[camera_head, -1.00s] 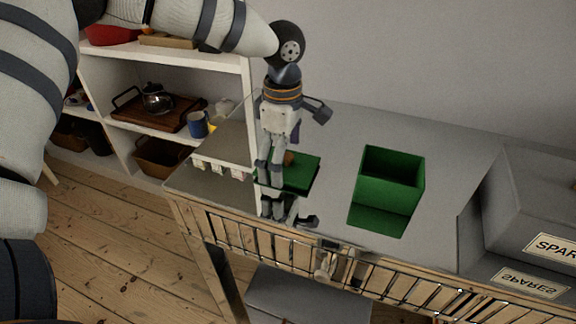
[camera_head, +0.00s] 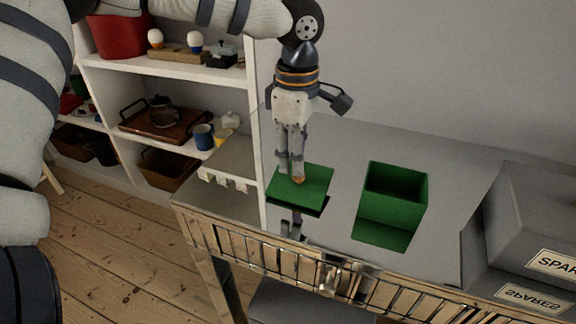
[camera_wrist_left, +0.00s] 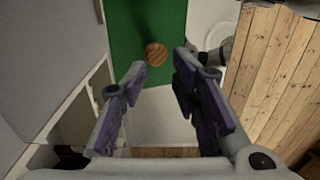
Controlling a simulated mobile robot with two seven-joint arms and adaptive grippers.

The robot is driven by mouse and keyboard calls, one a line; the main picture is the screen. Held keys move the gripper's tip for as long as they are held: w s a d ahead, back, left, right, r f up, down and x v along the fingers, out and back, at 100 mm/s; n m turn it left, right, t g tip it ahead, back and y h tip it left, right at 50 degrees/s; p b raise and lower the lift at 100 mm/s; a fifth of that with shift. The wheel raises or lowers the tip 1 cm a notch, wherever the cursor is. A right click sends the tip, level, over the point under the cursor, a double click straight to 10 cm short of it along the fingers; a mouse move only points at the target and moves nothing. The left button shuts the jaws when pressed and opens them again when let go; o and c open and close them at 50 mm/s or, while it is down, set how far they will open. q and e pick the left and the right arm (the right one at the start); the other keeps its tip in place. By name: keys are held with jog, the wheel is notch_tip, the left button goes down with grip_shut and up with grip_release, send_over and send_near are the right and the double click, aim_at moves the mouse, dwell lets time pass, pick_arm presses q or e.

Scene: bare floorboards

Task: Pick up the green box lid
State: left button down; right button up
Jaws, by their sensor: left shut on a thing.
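The green box lid (camera_head: 312,181) is a flat green square with a small round wooden knob (camera_head: 299,180), over the left part of the shiny grey tabletop. A dark band shows under its near edge; I cannot tell how far it is off the top. My left gripper (camera_head: 291,178) points down and is shut on the knob. In the left wrist view the knob (camera_wrist_left: 156,54) shows by the fingertips (camera_wrist_left: 160,68), with the green lid (camera_wrist_left: 130,32) behind it. The open green box (camera_head: 410,212) stands upright to the right of the lid. My right gripper is not in view.
A grey box labelled SPARES (camera_head: 530,225) stands at the right of the table (camera_head: 335,232). A metal rail (camera_head: 250,257) runs along the near edge. White shelves (camera_head: 180,76) with a tray, mug and other items stand at the left. Tabletop between lid and green box is clear.

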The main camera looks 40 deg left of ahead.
pick_arm(q)
jog(key=s+d+r+p, duration=0.1)
jog(key=s+d+r, duration=0.5)
jog(key=d, duration=0.2)
jog(key=shift+s+d+r, duration=0.2)
jog(key=shift+s+d, duration=0.1)
jog(key=shift+s, duration=0.05)
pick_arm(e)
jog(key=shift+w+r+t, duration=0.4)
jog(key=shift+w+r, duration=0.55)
pick_arm(q)
jog(key=shift+c, duration=2.4)
grip_release()
